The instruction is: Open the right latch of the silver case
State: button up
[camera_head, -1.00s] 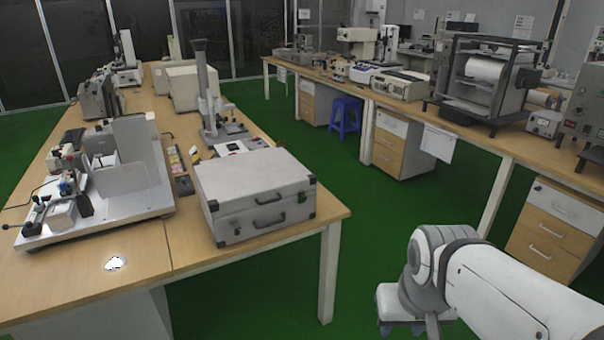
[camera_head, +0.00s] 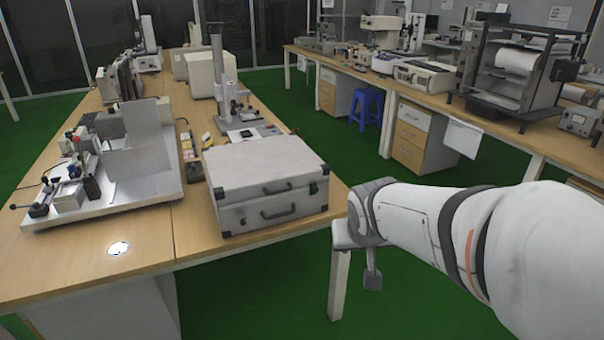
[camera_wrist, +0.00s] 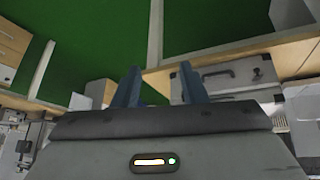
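The silver case (camera_head: 265,162) sits shut on the wooden table near its front right corner. Dark handle-like fittings show on its front face, and a small dark fitting at the right end (camera_head: 313,188) looks like the right latch, too small to tell its state. The case front (camera_wrist: 232,86) also shows at upper right in the wrist view, with a dark handle and a fitting. My gripper (camera_wrist: 161,84) has two blue fingers, apart and with nothing between them. In the head view my arm is right of the case, clear of it; the fingers are hidden there.
The wooden table (camera_head: 130,215) holds a metal test rig (camera_head: 120,165) left of the case and a column stand (camera_head: 222,90) behind it. A second bench (camera_head: 540,145) with instruments and a blue stool (camera_head: 367,107) are beyond. Green floor lies open between the tables.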

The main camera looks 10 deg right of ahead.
jog(key=w+d+f+t+y+b, duration=0.15)
jog(key=w+f+t+b, duration=0.25)
jog(key=w, duration=0.7)
jog(key=w+d+f+t+h+b, duration=0.1)
jog(key=w+d+f+t+b, duration=0.15)
jog(key=w, duration=0.85)
jog(key=n+t+y+b, duration=0.3)
jog(key=t+y+b, duration=0.1)
jog(key=y+b, duration=0.25)
send_near(317, 190)
jog(key=w+p, duration=0.1)
jog(key=w, duration=0.1)
jog(key=x, duration=0.7)
jog(key=shift+w+a, duration=0.1)
jog(key=shift+a, duration=0.2)
jog(key=shift+c, duration=0.4)
